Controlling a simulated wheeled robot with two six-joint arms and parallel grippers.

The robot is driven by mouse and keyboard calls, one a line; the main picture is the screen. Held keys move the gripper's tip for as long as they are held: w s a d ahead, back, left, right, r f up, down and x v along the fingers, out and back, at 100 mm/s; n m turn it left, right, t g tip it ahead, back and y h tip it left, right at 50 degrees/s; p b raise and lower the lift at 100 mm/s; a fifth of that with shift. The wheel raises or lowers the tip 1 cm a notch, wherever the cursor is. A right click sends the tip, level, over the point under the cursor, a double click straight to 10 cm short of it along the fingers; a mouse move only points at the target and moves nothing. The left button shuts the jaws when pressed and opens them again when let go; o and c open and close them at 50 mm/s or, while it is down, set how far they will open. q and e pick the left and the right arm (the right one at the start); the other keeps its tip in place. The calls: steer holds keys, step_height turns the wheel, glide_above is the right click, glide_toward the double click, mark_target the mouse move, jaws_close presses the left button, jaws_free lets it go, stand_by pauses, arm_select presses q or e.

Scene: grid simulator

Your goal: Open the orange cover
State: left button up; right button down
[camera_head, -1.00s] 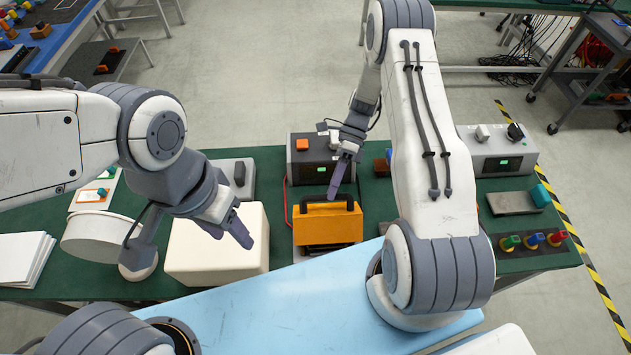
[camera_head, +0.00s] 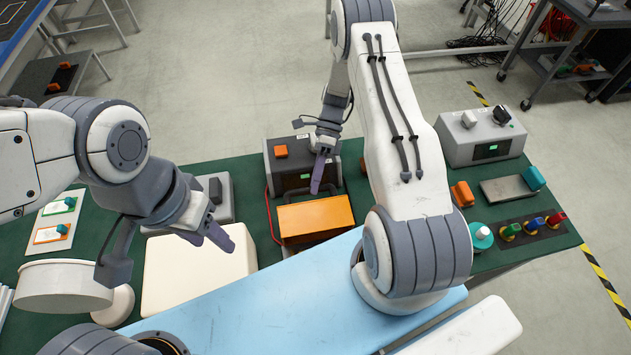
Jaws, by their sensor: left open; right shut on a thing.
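The orange cover (camera_head: 316,217) sits on the table at the centre of the head view, with a dark handle along its far edge. My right gripper (camera_head: 318,182) reaches down from behind and is shut on the cover's handle; its finger hides part of the handle. The cover's bright face is turned up, and a dark strip shows along its near edge. My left gripper (camera_head: 168,256) is open and empty, left of the cover and over a cream block (camera_head: 190,285).
A grey box with an orange switch (camera_head: 281,152) stands just behind the cover. A round white drum (camera_head: 62,286) is at left. Coloured knobs (camera_head: 533,225) and another grey box (camera_head: 480,137) are at right. My light blue body part fills the front.

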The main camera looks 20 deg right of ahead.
steer(key=shift+w+f, duration=0.1)
stand_by(0.3)
steer(key=c, duration=0.7)
jaws_free()
steer(key=shift+c, duration=0.2)
steer(key=b+v, duration=0.3)
steer(key=v, duration=0.6)
steer(key=shift+w+d, duration=0.25)
steer(key=shift+w, duration=0.05)
steer(key=shift+w+d+r, duration=0.15)
steer(key=shift+r, duration=0.25)
